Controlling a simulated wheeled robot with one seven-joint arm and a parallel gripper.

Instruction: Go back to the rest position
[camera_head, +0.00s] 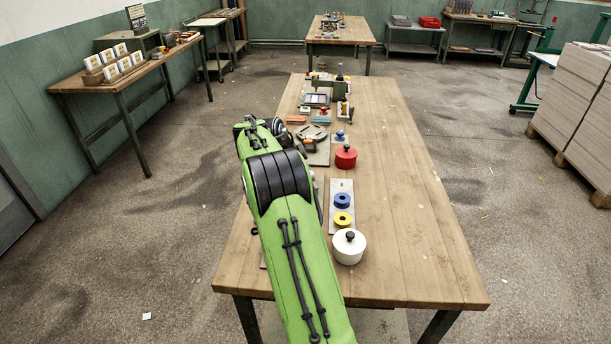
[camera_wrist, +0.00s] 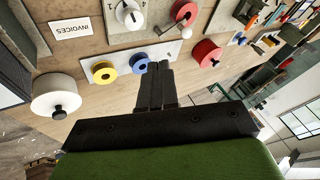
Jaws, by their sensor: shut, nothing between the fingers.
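My gripper (camera_wrist: 159,68) shows in the wrist view, its two dark fingers side by side, shut and empty. In that view its tips appear just below a white plate with a yellow ring (camera_wrist: 104,72) and a blue ring (camera_wrist: 138,63). I cannot tell its height above the table. In the head view my green arm reaches over the left side of the wooden table (camera_head: 400,230) and hides the gripper's fingers.
A white lidded pot (camera_head: 348,247) stands near the front, and a red lidded pot (camera_head: 346,157) farther back. A fixture (camera_head: 325,88) and small parts crowd the table's far end. The table's right side is clear. Stacked greyboard (camera_head: 580,105) stands at the right.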

